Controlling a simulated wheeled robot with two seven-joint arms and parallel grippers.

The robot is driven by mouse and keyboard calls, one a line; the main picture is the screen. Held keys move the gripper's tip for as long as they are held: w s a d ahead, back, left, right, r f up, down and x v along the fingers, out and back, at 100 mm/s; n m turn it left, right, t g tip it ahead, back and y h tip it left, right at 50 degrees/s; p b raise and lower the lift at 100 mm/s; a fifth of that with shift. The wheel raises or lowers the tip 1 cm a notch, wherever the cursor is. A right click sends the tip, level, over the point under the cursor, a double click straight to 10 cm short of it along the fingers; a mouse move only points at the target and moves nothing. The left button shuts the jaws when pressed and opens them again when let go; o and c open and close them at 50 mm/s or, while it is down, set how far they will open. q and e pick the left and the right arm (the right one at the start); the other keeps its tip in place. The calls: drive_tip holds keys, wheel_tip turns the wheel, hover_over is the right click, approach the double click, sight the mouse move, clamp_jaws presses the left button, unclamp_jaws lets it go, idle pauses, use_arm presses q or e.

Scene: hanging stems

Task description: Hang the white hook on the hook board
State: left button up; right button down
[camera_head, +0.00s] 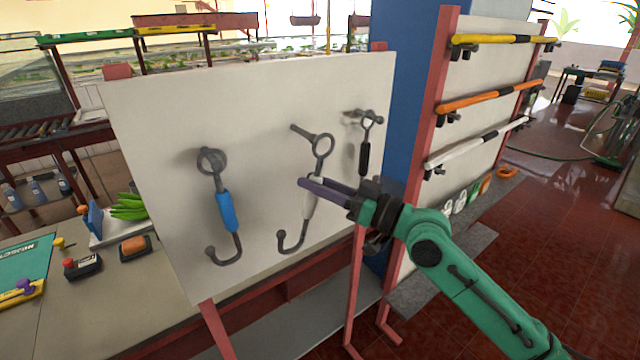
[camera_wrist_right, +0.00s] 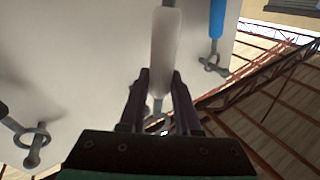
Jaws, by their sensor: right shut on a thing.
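The white hook (camera_head: 311,198) is upright in front of the hook board (camera_head: 265,100), with its grey ring up and its curved end down. My right gripper (camera_head: 304,184) is shut on its white handle. The ring is right beside the middle peg (camera_head: 302,132); I cannot tell whether it is around the peg or in front of it. In the right wrist view the white handle (camera_wrist_right: 165,50) runs between the fingers (camera_wrist_right: 160,88), and the ring partly shows beyond them. My left gripper is not in view.
A blue hook (camera_head: 227,210) hangs on the left peg, and a black-handled hook (camera_head: 364,158) on the right peg, close to my right gripper. A rack (camera_head: 495,80) with yellow, orange and white bars stands at right. A cluttered bench (camera_head: 130,300) is at left.

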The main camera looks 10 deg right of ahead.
drive_tip(key=shift+w+d+b, duration=0.15)
drive_tip(key=shift+b, duration=0.15)
drive_tip(key=shift+w+a+r, duration=0.1)
drive_tip(key=shift+w+a, duration=0.25)
drive_tip(key=shift+w, duration=0.5)
idle(0.7)
drive_tip(key=shift+w+a+b, duration=0.35)
drive_tip(key=shift+w, duration=0.55)
drive_tip(key=shift+w+a+b, duration=0.35)
drive_tip(key=shift+w, duration=0.55)
idle(0.8)
drive_tip(key=shift+w+a+b, duration=0.2)
drive_tip(key=shift+w+b, duration=0.1)
drive_tip(key=shift+w, duration=0.15)
idle(0.3)
drive_tip(key=shift+a+f+b, duration=0.2)
drive_tip(key=shift+f+b, duration=0.1)
drive_tip(key=shift+f, duration=0.1)
idle(0.5)
